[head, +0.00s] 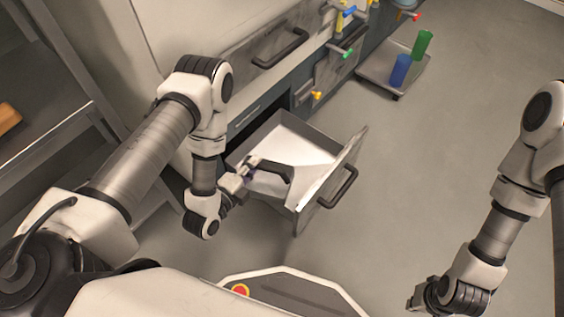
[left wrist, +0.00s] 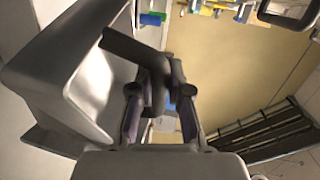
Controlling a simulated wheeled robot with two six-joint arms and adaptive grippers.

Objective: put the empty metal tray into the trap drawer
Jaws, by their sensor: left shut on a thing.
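The metal tray (left wrist: 92,80) is grey, tilted in the left wrist view, with a dark handle (left wrist: 128,46). My left gripper (left wrist: 158,95) is shut on this handle. In the head view my left gripper (head: 243,176) is at the left side of the open drawer (head: 350,152), with the dark handle (head: 278,168) reaching over the drawer's inside. The tray's pale metal blends with the pale drawer interior, so I cannot tell whether it rests on the drawer floor. My right gripper (head: 428,297) hangs low at the right, away from the drawer; its jaw opening is unclear.
The drawer front has a dark handle (head: 341,187). Above it is a closed cabinet front with a bar handle (head: 281,48). Coloured knobs (head: 347,52) stick out farther along. A low cart (head: 378,72) carries a blue and a green cup. Floor to the right is clear.

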